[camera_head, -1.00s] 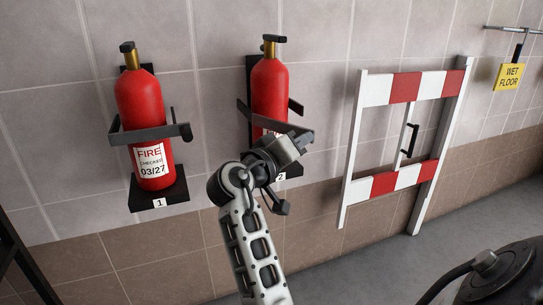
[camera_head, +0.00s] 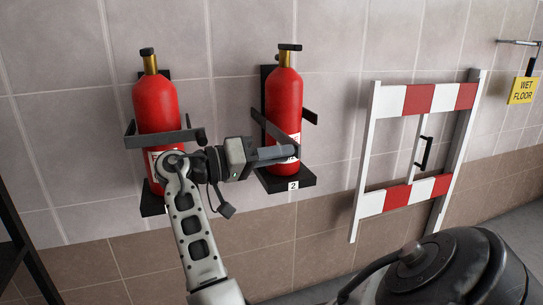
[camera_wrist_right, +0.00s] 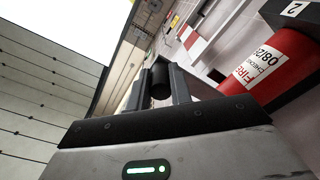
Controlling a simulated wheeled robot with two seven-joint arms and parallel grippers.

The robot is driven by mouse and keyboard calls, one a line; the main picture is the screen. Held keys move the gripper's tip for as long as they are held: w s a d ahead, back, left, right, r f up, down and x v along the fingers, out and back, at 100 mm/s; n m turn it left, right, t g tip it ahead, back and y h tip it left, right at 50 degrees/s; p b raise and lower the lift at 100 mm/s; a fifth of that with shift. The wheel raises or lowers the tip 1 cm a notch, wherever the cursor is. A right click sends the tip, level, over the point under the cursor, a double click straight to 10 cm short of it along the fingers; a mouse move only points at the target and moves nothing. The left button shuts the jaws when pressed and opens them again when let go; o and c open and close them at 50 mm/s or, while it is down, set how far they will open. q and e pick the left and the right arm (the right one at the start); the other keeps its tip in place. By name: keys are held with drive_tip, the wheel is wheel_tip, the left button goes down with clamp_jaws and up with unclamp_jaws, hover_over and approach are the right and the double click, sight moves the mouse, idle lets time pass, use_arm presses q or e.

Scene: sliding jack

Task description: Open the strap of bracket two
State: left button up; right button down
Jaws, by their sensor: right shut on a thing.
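Bracket two (camera_head: 277,184) is on the wall, marked with a "2" label, and holds a red fire extinguisher (camera_head: 284,92) upright. Its dark strap (camera_head: 268,124) slopes from the left side out in front of the extinguisher. The strap's free end stands apart from the short right arm (camera_head: 310,116) of the bracket. My right gripper (camera_head: 288,152) comes in from the left and is shut at the strap's free end. In the right wrist view, a dark round knob (camera_wrist_right: 160,80) sits between its fingers. My left gripper is not in view.
Bracket one (camera_head: 153,209), with its strap (camera_head: 160,137) across another extinguisher (camera_head: 156,100), is left, partly behind my right arm. A red-white barrier (camera_head: 412,198) leans on the wall at right. A yellow "wet floor" sign (camera_head: 522,90) hangs far right.

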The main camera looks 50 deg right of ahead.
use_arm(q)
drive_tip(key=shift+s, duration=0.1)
use_arm(e)
drive_tip(key=shift+d+r, duration=0.1)
drive_tip(key=shift+r, duration=0.05)
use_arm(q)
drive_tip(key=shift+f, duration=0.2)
use_arm(e)
drive_tip(key=c, duration=1.3)
unclamp_jaws()
drive_tip(key=shift+o, duration=0.2)
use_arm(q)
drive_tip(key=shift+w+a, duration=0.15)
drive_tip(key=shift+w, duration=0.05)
use_arm(e)
drive_tip(key=v, duration=1.6)
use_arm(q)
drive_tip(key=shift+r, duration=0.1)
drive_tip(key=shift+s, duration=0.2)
